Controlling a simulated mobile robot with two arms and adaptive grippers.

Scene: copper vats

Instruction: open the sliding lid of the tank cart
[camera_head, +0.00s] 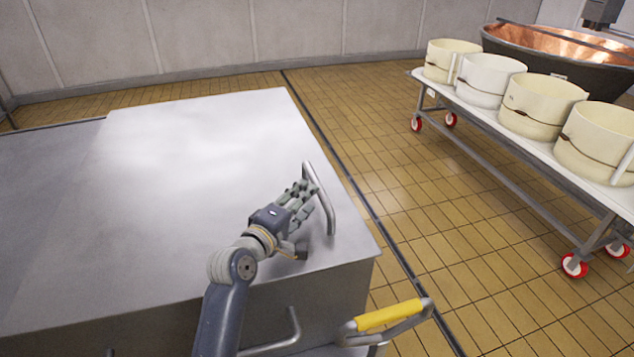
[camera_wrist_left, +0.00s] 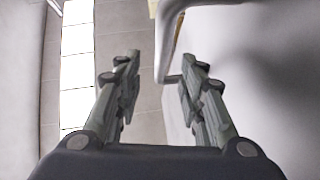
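The tank cart (camera_head: 325,305) is a big metal box at the left and middle of the head view. Its flat metal lid (camera_head: 200,150) has a raised edge at the back left, beside a darker, lower surface. A curved metal bar handle (camera_head: 326,205) stands on the lid near its right edge. My left gripper (camera_head: 304,191) is at this handle, its fingers close to the bar. In the left wrist view the fingers (camera_wrist_left: 160,75) are spread apart, and the handle (camera_wrist_left: 165,42) runs between the fingertips, nearer the right one. My right gripper is not in view.
A yellow-gripped push handle (camera_head: 390,315) sticks out at the cart's front right corner. A wheeled table (camera_head: 480,115) with several cream tubs (camera_head: 540,105) stands at the right, before a copper vat (camera_head: 560,45). Tiled floor (camera_head: 430,220) lies free between them. A wall (camera_head: 210,35) is behind.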

